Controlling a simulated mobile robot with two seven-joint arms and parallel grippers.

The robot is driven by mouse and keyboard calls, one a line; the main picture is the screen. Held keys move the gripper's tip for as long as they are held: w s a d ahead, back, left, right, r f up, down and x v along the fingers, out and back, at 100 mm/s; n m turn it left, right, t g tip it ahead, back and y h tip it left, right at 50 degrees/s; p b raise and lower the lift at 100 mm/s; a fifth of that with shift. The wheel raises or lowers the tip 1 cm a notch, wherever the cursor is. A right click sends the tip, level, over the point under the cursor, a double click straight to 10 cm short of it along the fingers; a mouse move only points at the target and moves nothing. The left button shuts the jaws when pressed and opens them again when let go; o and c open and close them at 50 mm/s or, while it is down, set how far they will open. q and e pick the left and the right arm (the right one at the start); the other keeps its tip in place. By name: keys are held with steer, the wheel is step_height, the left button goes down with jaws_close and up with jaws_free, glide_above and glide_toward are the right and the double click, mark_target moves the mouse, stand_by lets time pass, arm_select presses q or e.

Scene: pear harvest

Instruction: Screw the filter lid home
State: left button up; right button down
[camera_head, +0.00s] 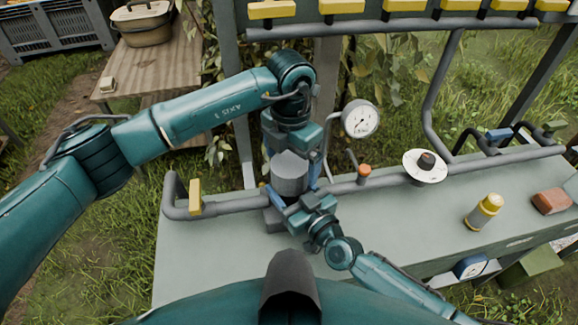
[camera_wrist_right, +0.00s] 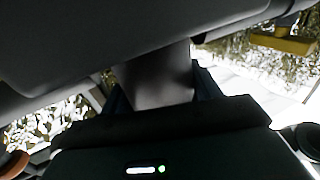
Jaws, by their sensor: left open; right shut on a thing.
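A grey cylinder (camera_head: 289,174), which looks like the filter lid, stands upright in the pipe line on the bench. My left gripper (camera_head: 293,170) points down over it, open, with blue fingers on both sides; I cannot tell whether they touch it. My right gripper (camera_head: 297,208) is low at the cylinder's near side, shut on a grey part (camera_wrist_right: 155,78) that shows between its dark fingers in the right wrist view. That part seems to belong to the filter, but the grippers hide the joint. The threads and any gap under the lid are hidden.
The grey bench (camera_head: 215,255) carries a pipe with a yellow lever (camera_head: 195,197). A pressure gauge (camera_head: 360,119), an orange knob (camera_head: 364,171) and a white disc (camera_head: 425,167) stand right of the filter. A yellow-capped bottle (camera_head: 484,212) and a brown block (camera_head: 551,201) are farther right.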

arm_select(q)
steer(key=shift+a+r, duration=0.1)
steer(key=shift+a, duration=0.05)
steer(key=shift+c, duration=0.5)
arm_select(e)
steer(key=shift+w+d, duration=0.1)
steer(key=shift+d, duration=0.05)
arm_select(q)
step_height(320, 180, up, 3)
steer(key=shift+w+r+n, duration=0.1)
steer(key=shift+r+n, duration=0.05)
steer(key=shift+n, duration=0.75)
steer(key=shift+c, duration=1)
steer(key=shift+f, duration=4.05)
steer(key=shift+c, duration=0.2)
steer(key=c, duration=0.8)
steer(key=o, duration=1.2)
